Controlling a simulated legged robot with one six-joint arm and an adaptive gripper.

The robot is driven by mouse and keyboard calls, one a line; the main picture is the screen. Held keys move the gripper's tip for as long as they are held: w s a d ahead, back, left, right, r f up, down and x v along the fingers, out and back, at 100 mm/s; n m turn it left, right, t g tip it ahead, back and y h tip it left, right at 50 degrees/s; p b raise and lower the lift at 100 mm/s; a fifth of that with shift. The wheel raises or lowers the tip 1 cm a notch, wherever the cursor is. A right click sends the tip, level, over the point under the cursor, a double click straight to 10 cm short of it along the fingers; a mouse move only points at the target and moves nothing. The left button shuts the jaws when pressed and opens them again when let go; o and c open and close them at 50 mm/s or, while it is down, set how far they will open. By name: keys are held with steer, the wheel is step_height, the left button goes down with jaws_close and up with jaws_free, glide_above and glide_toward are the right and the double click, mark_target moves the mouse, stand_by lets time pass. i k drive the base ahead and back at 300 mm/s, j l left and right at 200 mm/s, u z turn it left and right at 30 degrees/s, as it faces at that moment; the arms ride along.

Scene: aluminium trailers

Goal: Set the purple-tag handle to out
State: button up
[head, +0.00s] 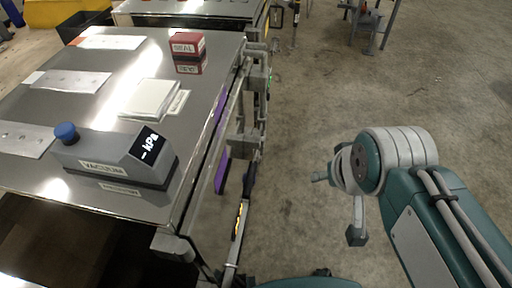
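A purple tag (222,172) hangs on the right side of the metal table, below its edge. Beside it is a long handle (245,198) with a dark grip at its upper end and a yellow-marked strip lower down. It runs down along the table's side; its setting cannot be read. A second purple strip (220,107) shows farther back on the same side. My gripper (340,208) is over the floor to the right, clear of the handle and touching nothing visible. Its fingers are small and partly hidden, so I cannot tell their opening.
The shiny tabletop (120,60) holds a vacuum gauge box (118,160) with a blue knob, a red seal block (187,44), a pale pad (149,99) and metal plates. Grey brackets (243,143) stick out from its right side. Open concrete floor (330,90) lies to the right.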

mark_target(247, 191)
steer(key=l, duration=0.65)
steer(key=l+u, duration=0.45)
steer(key=l, duration=1.45)
steer(key=u, duration=1.6)
